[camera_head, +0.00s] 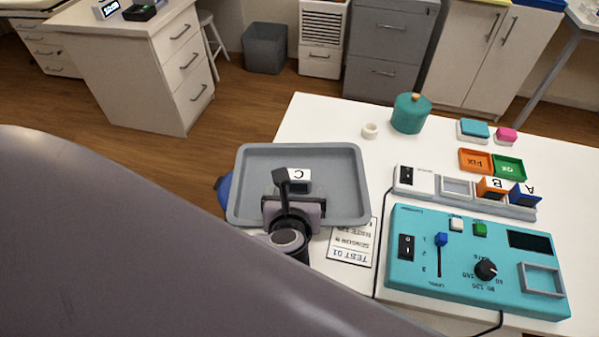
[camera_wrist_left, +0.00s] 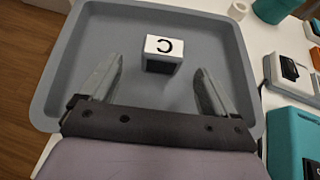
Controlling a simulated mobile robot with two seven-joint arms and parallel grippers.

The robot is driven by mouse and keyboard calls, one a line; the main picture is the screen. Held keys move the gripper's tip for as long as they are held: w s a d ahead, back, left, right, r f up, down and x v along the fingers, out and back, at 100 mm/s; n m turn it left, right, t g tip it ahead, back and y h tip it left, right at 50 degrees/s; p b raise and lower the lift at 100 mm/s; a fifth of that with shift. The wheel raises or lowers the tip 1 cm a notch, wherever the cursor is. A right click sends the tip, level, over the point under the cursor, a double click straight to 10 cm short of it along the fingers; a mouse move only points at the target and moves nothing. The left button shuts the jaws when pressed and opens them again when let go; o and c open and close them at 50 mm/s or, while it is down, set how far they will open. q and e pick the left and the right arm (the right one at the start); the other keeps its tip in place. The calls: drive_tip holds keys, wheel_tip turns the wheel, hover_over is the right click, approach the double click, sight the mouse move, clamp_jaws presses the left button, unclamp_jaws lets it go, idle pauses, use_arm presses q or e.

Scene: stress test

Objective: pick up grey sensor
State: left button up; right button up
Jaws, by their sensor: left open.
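The grey sensor is a small dark grey block (camera_head: 299,187) with a white top marked C. It sits inside the grey tray (camera_head: 361,185), partly behind my left gripper in the head view. My left gripper (camera_head: 289,186) is over the tray. In the left wrist view the sensor (camera_wrist_left: 163,56) stands between and slightly beyond the two spread fingers of the gripper (camera_wrist_left: 159,70). There is a gap on both sides, so the gripper is open and empty. My right gripper is in neither view.
Right of the tray are a printed card (camera_head: 352,247), a turquoise control box (camera_head: 455,283) and a grey dock (camera_head: 463,199) holding blocks A and B. A teal pot (camera_head: 410,116) and a white ring (camera_head: 370,131) stand behind. The white table is clear behind the tray.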

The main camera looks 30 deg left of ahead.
sight(299, 178)
use_arm(q)
drive_tip(key=shift+w+r+x, duration=0.1)
drive_tip(key=shift+r+x, duration=0.05)
drive_tip(key=shift+x, duration=0.9)
drive_tip(key=shift+w+r+x, duration=0.1)
drive_tip(key=shift+r+x, duration=0.05)
drive_tip(key=shift+x, duration=0.85)
drive_tip(key=shift+w+r+x, duration=0.1)
drive_tip(key=shift+r+x, duration=0.1)
drive_tip(key=shift+x, duration=0.85)
drive_tip(key=c, duration=1.1)
